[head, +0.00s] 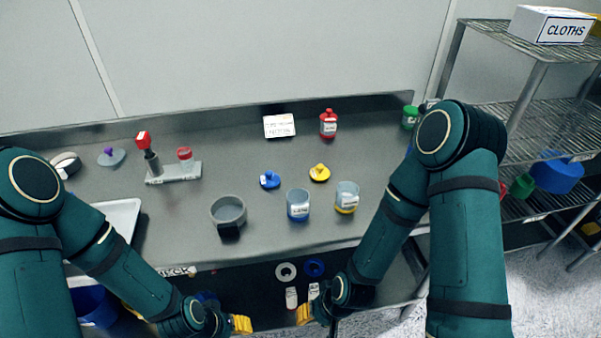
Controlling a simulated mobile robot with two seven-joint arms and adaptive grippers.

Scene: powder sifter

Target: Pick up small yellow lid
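The small yellow lid (319,173) has a knob on top and lies on the grey metal table, right of a blue lid (269,180). A clear jar with yellow contents (346,198) stands just in front of it to the right. My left gripper (241,324) and my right gripper (303,314) are low in front of the table's front edge, both with yellow fingertips and well apart from the lid. I cannot tell from here how far either gripper's fingers are parted.
A jar with blue contents (298,206) and a grey sieve ring (228,213) stand near the front edge. A red bottle (328,124) and a label card (279,126) are behind. A white tray (121,221) is at left. A wire rack (540,105) stands at right.

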